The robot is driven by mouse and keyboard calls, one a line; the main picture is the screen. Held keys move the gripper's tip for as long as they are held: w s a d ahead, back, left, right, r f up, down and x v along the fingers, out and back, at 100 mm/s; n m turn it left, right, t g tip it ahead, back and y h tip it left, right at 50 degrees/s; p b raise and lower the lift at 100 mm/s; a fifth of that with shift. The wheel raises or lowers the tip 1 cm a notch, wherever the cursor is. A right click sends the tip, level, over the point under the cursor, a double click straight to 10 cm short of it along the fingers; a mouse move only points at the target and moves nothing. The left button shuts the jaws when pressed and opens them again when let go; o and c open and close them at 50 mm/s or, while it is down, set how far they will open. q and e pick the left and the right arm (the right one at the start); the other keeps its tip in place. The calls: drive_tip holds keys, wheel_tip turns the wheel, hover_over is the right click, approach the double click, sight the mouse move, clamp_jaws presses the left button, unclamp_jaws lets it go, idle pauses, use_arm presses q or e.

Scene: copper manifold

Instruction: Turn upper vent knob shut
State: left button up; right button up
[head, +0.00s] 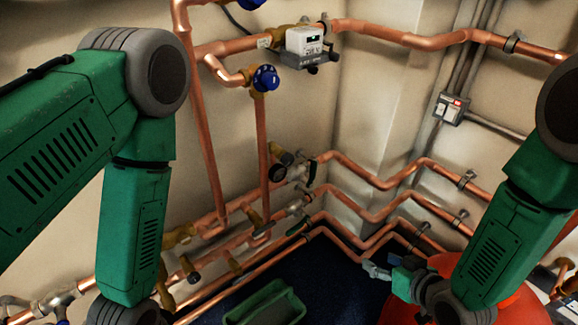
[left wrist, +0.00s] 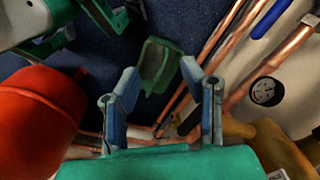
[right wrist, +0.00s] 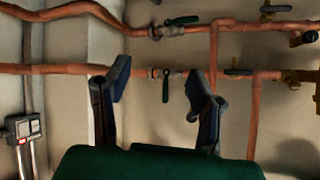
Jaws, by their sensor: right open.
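In the head view a blue round knob (head: 265,78) sits on a brass valve on the copper pipes at the upper middle. A second blue knob (head: 250,3) is cut by the top edge. I cannot tell which one is the upper vent knob. My right gripper (head: 376,270) is low at the right of the head view, well below and apart from both knobs. In the right wrist view its fingers (right wrist: 158,78) are spread and hold nothing. My left gripper shows in the left wrist view with its fingers (left wrist: 160,75) apart and empty; the head view does not show its fingers.
A grey-white meter (head: 305,42) is mounted right of the blue knobs. Lower pipes carry dark handles and valves. A red tank (head: 400,312) stands under my right arm. A green open bin (head: 266,305) is on the dark floor. Green levers (right wrist: 182,21) show in the right wrist view.

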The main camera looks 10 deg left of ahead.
drive_tip(key=w+a+r+n+t+y+b, duration=0.2)
drive_tip(key=w+a+r+y, duration=0.25)
drive_tip(key=w+a, duration=0.2)
drive_tip(key=n+y+b, duration=0.2)
drive_tip(key=n+y, duration=0.1)
approach(291, 161)
drive_tip(key=shift+y, duration=0.25)
drive_tip(key=b+x, duration=0.1)
drive_tip(key=x, duration=0.2)
drive_tip(key=b+x, duration=0.1)
drive_tip(key=x, duration=0.2)
drive_tip(key=shift+w+a+f, duration=0.2)
drive_tip(key=shift+w, duration=0.1)
drive_tip(key=x, duration=0.2)
drive_tip(key=b+x, duration=0.1)
drive_tip(key=x, duration=0.1)
drive_tip(key=shift+s+a, duration=0.25)
drive_tip(key=shift+a, duration=0.05)
drive_tip(key=shift+d+r, duration=0.1)
drive_tip(key=shift+d, duration=0.45)
clamp_jaws()
use_arm(q)
wheel_tip(291, 161, down, 8)
drive_tip(key=shift+d+r, duration=0.25)
drive_tip(key=shift+d, duration=0.05)
use_arm(e)
drive_tip(key=c, duration=1.1)
unclamp_jaws()
